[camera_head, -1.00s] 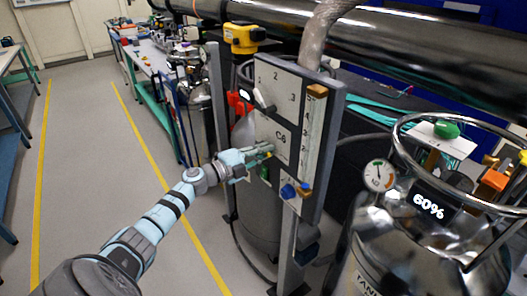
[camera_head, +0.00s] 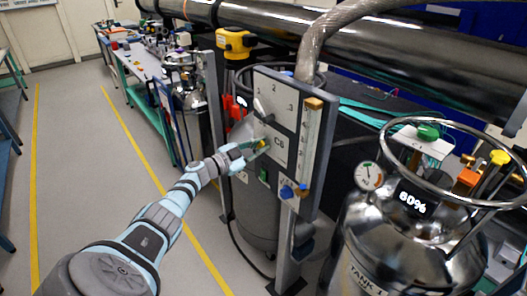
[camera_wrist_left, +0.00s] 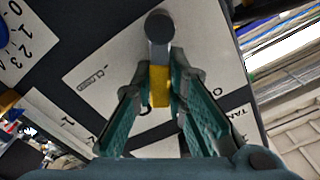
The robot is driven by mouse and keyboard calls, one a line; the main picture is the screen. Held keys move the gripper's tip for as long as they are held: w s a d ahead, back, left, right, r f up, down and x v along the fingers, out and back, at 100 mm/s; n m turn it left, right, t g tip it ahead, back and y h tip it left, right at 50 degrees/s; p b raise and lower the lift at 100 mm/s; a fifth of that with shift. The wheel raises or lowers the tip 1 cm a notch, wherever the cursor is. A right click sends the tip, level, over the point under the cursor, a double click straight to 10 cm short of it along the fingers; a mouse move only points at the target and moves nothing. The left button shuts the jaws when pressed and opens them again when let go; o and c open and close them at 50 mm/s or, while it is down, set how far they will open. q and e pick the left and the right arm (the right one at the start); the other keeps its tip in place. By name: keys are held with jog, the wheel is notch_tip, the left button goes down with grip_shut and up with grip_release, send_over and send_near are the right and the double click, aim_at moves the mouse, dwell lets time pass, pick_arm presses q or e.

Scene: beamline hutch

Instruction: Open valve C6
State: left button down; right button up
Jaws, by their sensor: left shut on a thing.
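The valve panel with the C6 label (camera_head: 279,145) is a white plate on an upright grey board in the head view. The valve has a yellow handle (camera_wrist_left: 159,85) on a dark round pivot (camera_wrist_left: 158,27) in the left wrist view. My left gripper (camera_head: 258,146) is shut on the yellow handle, just left of the C6 label. In the wrist view its two green-padded fingers (camera_wrist_left: 160,92) sit on either side of the handle. The white plate (camera_wrist_left: 110,60) behind carries small print that I cannot read surely. My right gripper is not in view.
Above C6 is a numbered dial plate (camera_head: 276,98) with a white pointer. Below are a green switch (camera_head: 264,177) and a blue knob (camera_head: 287,192). A shiny tank (camera_head: 405,235) with a gauge and a 60% display stands at the right. The floor at the left is clear.

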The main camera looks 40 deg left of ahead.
pick_arm(q)
jog(key=shift+w+a+r+n, duration=0.1)
jog(key=shift+a+r+n, duration=0.15)
jog(key=shift+n, duration=0.65)
jog(key=shift+w+a+n, duration=0.1)
jog(key=shift+a+n, duration=0.35)
jog(key=shift+n, duration=0.6)
jog(key=shift+w+a+n, duration=0.1)
jog(key=shift+a+n, duration=0.3)
jog(key=shift+n, duration=0.65)
jog(key=c, duration=1.6)
grip_release()
jog(key=shift+s, duration=0.1)
jog(key=v, duration=1.2)
